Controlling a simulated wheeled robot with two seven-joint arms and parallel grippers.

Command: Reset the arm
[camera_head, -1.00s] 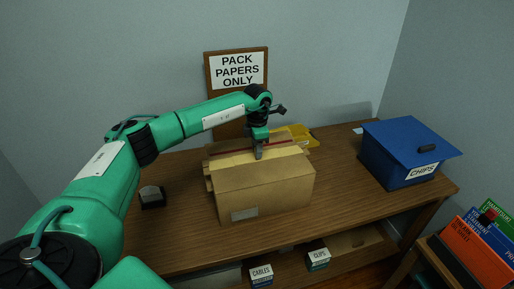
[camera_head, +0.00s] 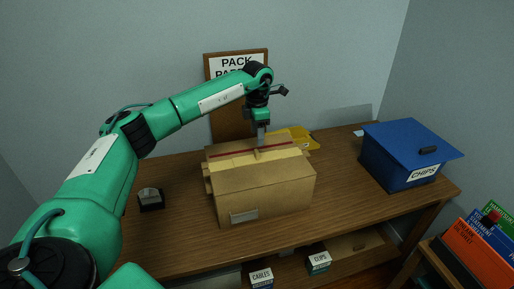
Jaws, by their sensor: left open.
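My left gripper (camera_head: 261,139) hangs fingers-down just above the top of a brown cardboard box (camera_head: 268,191) on the desk. It is open, and I see nothing held in it. The left arm (camera_head: 205,99) reaches in from the left. The box top shows yellowish paper or flaps and a red strip along its back edge. Whether the fingertips touch the box top I cannot tell. My right gripper is not in view.
A blue lidded bin (camera_head: 399,165) marked CHIPS stands at the desk's right. A yellow item (camera_head: 301,139) lies behind the box, and a small black holder (camera_head: 150,199) stands at left. A PACK PAPERS sign (camera_head: 231,66) is on the wall. Books (camera_head: 474,249) stand at lower right.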

